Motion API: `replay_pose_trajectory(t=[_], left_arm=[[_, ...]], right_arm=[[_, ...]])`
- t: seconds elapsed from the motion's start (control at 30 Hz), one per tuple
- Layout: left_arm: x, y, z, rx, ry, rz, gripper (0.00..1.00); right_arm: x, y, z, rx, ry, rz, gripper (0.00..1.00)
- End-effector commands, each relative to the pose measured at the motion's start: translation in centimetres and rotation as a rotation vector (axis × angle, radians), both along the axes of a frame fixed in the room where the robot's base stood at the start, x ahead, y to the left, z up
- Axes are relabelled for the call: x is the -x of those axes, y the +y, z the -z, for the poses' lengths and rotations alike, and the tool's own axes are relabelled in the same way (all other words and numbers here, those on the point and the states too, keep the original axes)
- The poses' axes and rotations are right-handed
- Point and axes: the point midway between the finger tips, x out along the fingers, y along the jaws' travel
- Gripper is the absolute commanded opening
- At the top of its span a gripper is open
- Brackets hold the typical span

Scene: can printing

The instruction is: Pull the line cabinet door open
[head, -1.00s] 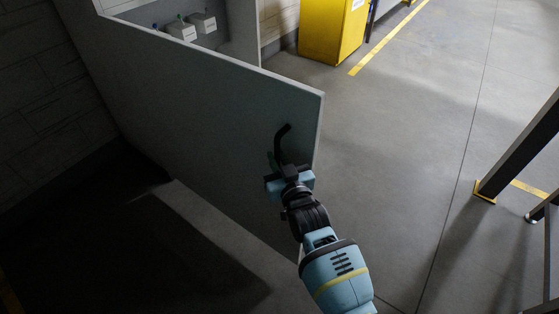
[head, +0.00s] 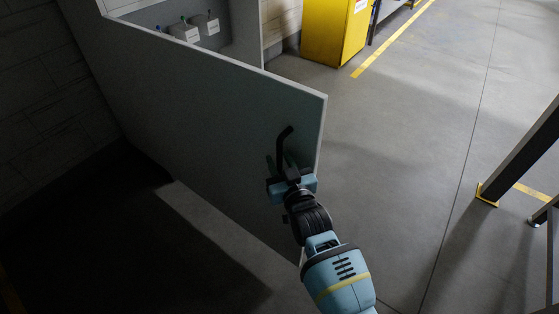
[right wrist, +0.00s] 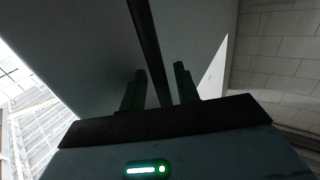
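The line cabinet door (head: 215,120) is a large grey panel standing swung out from the cabinet (head: 240,30). A black bar handle (head: 283,140) sits near its free edge. My right gripper (head: 281,165) is at the lower part of the handle. In the right wrist view the handle (right wrist: 147,45) passes between the two fingers of the right gripper (right wrist: 160,88), with a gap showing on each side, so the gripper is open around it. My left gripper is not in view.
Small white bins (head: 185,33) stand inside the cabinet. A yellow cabinet (head: 333,30) is at the back. A dark post (head: 520,150) stands at the right. The grey floor (head: 400,150) between door and post is clear.

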Motion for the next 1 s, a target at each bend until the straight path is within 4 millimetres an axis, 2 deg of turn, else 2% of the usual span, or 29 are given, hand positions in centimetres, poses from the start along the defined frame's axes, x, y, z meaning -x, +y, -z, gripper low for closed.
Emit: replay_pose_trajectory(t=[0.53,0.7,1.0], left_arm=[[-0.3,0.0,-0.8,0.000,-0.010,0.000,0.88],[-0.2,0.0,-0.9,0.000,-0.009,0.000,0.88],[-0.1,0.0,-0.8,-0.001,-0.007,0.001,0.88]], right_arm=[[6.2,-2.7,0.0,0.000,0.001,0.000,0.32],[6.8,-3.0,0.0,0.000,0.001,-0.001,0.32],[6.8,-3.0,0.0,0.000,0.001,-0.001,0.32]])
